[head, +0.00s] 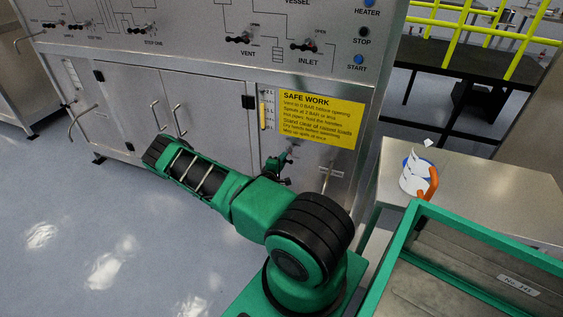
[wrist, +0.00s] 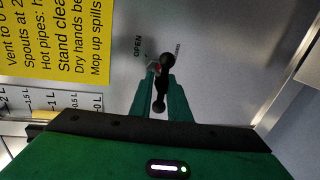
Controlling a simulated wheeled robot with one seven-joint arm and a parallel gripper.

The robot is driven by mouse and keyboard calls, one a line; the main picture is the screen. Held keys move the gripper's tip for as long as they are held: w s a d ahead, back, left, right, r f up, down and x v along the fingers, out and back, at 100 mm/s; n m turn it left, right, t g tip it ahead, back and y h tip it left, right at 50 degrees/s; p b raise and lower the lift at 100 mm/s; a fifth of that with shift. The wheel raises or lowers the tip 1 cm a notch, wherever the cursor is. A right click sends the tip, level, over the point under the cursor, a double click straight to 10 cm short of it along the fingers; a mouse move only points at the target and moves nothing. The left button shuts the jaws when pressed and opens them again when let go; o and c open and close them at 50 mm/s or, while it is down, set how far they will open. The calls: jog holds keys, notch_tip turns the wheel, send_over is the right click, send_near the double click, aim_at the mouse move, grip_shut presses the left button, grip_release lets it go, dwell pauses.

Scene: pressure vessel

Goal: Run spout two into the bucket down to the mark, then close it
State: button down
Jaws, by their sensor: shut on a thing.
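The valve handle (wrist: 160,84), black with rounded ends, is on the grey panel beside an OPEN label in the wrist view. My gripper (wrist: 160,97) is shut on this handle. In the head view my gripper (head: 276,166) is at the panel, just below the yellow sign, and the handle is hard to make out. A level gauge (head: 263,112) with a yellow strip is left of the sign. Its litre scale (wrist: 50,104) also shows in the wrist view, with yellow near the 1 L line. No bucket or flow is visible; my arm covers part of the floor below.
The yellow safe work sign (head: 318,119) is on the vessel's panel. A metal pipe (head: 326,178) projects right of my gripper. A side table (head: 480,192) at right holds a white container (head: 413,177) with an orange part. Floor (head: 60,220) at left is clear.

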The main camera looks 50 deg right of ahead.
jog(key=shift+s+a+f+n, duration=0.15)
jog(key=shift+f+n, duration=0.35)
jog(key=shift+n, duration=0.7)
jog(key=shift+g, duration=0.4)
jog(key=c, duration=1.8)
grip_release()
jog(key=shift+r, duration=0.1)
jog(key=shift+r, duration=0.1)
jog(key=shift+a, duration=0.1)
jog(key=v, duration=1)
jog(key=shift+a, duration=0.25)
